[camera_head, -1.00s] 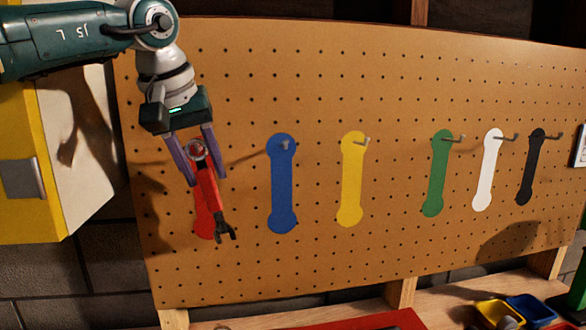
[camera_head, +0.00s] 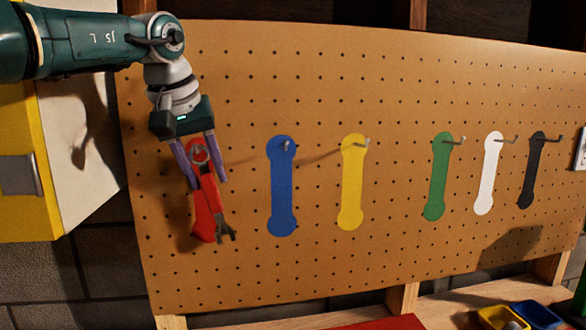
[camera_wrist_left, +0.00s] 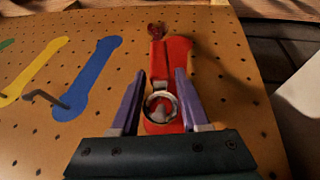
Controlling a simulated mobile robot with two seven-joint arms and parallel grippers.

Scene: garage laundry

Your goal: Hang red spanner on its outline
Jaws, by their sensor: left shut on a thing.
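The red spanner (camera_head: 207,187) hangs head-up from my left gripper (camera_head: 204,164), ring end between the purple fingers and the dark open jaw pointing down. My left gripper is shut on it near the ring. The red outline (camera_head: 203,225) on the pegboard lies behind the spanner and is mostly covered by it. In the left wrist view the spanner's ring (camera_wrist_left: 160,106) sits between the fingertips, with the red outline (camera_wrist_left: 179,55) showing beside the handle. The red outline's hook cannot be made out. Whether the spanner touches the board cannot be told. My right gripper is not in view.
The pegboard (camera_head: 250,80) carries blue (camera_head: 282,190), yellow (camera_head: 351,190), green (camera_head: 437,190), white (camera_head: 487,180) and black (camera_head: 530,180) outlines with bare hooks. A yellow and white cabinet (camera_head: 70,150) stands at the left. Yellow (camera_head: 503,318) and blue (camera_head: 536,313) bins sit on the bench below.

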